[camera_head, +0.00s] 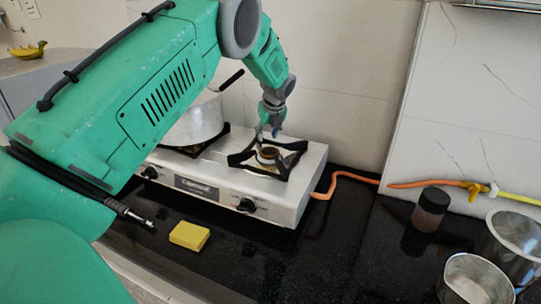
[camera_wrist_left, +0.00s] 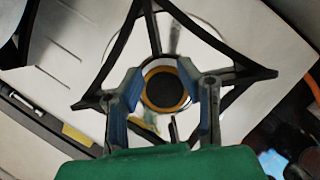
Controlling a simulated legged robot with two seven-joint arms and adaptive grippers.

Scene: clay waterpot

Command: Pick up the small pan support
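The small pan support (camera_head: 294,146) is a black, star-shaped metal grate on the right burner of the silver gas stove (camera_head: 316,165). It fills the middle of the left wrist view (camera_wrist_left: 250,75), with the round burner (camera_wrist_left: 162,88) at its centre. My left gripper (camera_head: 268,131) points down over this burner. In the left wrist view, its two blue-padded fingers (camera_wrist_left: 161,78) are apart, one on each side of the burner, with nothing held between them. I cannot tell whether the fingertips touch the pan support. My right gripper is not in view.
A pot (camera_head: 197,122) with a black handle stands on the left burner, partly behind my arm. A yellow sponge (camera_head: 189,235) lies in front of the stove. An orange hose (camera_head: 345,175) runs right. A dark jar (camera_head: 430,209) and metal cups (camera_head: 476,280) stand at the right.

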